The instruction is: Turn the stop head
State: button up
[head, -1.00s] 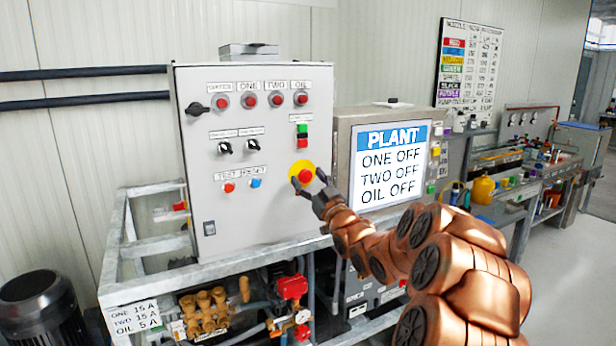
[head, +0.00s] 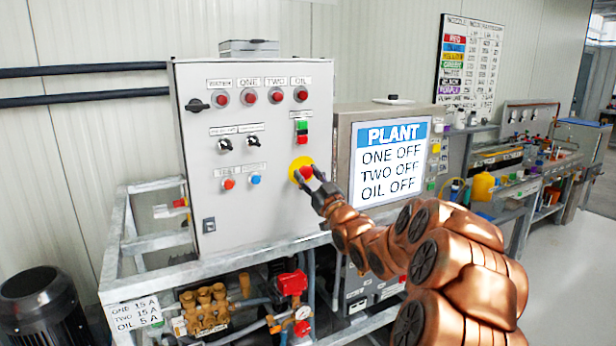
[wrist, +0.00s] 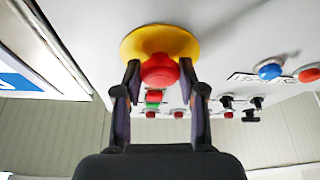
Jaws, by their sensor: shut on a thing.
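The stop head is a red mushroom knob (head: 305,173) on a yellow disc (head: 294,164), low on the right of the grey control panel (head: 260,200). In the wrist view the red stop head (wrist: 160,70) sits between my two fingers, in front of its yellow backing (wrist: 140,40). My gripper (head: 306,176) is shut on the stop head, one finger on each side. In the head view the fingers partly hide the head.
Green and red buttons (head: 301,132) sit above the stop head, with red lamps (head: 249,97) along the top. A PLANT screen (head: 392,160) reading ONE OFF, TWO OFF, OIL OFF stands close by on the right.

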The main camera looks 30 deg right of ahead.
jog(key=shift+a+f+m+h+b, duration=0.2)
jog(key=shift+m+h+b, duration=0.4)
jog(key=shift+m+b, duration=0.55)
jog(key=m+h+b, duration=0.1)
jog(key=m, duration=0.1)
jog(key=m+h+b, duration=0.2)
jog(key=m, duration=0.1)
jog(key=shift+r+m+g, duration=0.15)
jog(key=shift+m+g, duration=0.1)
jog(key=shift+g, duration=0.05)
jog(key=o, duration=1.2)
jog(key=shift+c, duration=0.2)
jog(key=v, duration=1.2)
jog(key=shift+r, duration=0.15)
